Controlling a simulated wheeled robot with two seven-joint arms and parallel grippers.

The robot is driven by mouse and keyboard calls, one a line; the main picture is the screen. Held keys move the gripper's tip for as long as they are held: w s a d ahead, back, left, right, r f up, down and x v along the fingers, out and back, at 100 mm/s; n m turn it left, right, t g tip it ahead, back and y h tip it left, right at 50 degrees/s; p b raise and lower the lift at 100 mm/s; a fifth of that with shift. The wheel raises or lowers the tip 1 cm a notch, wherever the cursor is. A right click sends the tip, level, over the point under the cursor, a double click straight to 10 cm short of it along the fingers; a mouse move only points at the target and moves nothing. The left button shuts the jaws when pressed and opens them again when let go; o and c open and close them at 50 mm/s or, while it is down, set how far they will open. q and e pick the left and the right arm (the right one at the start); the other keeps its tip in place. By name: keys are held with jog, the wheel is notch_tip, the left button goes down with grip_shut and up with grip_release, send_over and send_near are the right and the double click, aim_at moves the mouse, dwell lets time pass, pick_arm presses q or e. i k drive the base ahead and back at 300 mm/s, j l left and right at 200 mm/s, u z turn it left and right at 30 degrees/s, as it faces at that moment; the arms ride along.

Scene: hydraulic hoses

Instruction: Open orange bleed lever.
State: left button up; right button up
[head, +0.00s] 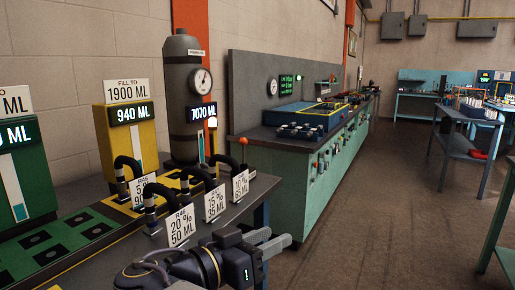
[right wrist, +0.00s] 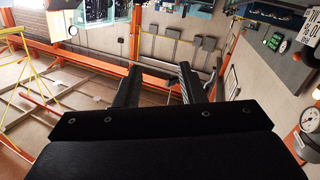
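A small orange-red knob (head: 243,140) on a short stem stands at the right end of the hose bench, beside a tall grey cylinder (head: 183,75); I take it for the bleed lever. The cylinder has a round gauge (head: 202,81) and a display (head: 202,112) reading 7070 ML. My right gripper (head: 275,240) is at the bottom centre of the head view, in front of and below the knob, apart from it. Its fingers, also in the right wrist view (right wrist: 158,85), are spread with nothing between them. The lever cannot be made out in the wrist view. My left gripper is not in view.
Several black hoses (head: 198,175) with white label cards (head: 180,226) stand along the bench front. A yellow tank (head: 126,140) reads 940 ML under a 1900 ML sign. A green workbench (head: 310,170) runs behind. The floor (head: 390,210) to the right is open.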

aim_at(243, 141)
jog(key=i+l+z, duration=0.55)
jog(key=i+z, duration=0.85)
jog(key=i+j+z, duration=0.25)
jog(key=i+z, duration=0.2)
jog(key=i+j+z, duration=0.55)
jog(key=j+z, duration=0.15)
jog(key=j, duration=0.2)
jog(key=i+j+z, duration=0.25)
jog(key=j+z, duration=0.2)
jog(key=j, duration=0.25)
jog(key=j+z, duration=0.25)
jog(key=j, duration=0.15)
jog(key=k+j+z, duration=0.65)
jog(key=z, duration=0.2)
jog(key=k+z, duration=0.4)
jog(key=k, duration=0.15)
jog(key=k+z, duration=0.45)
jog(key=k+l+z, duration=0.75)
jog(key=l, duration=0.2)
jog(key=i+j, duration=0.05)
jog(key=i, duration=0.05)
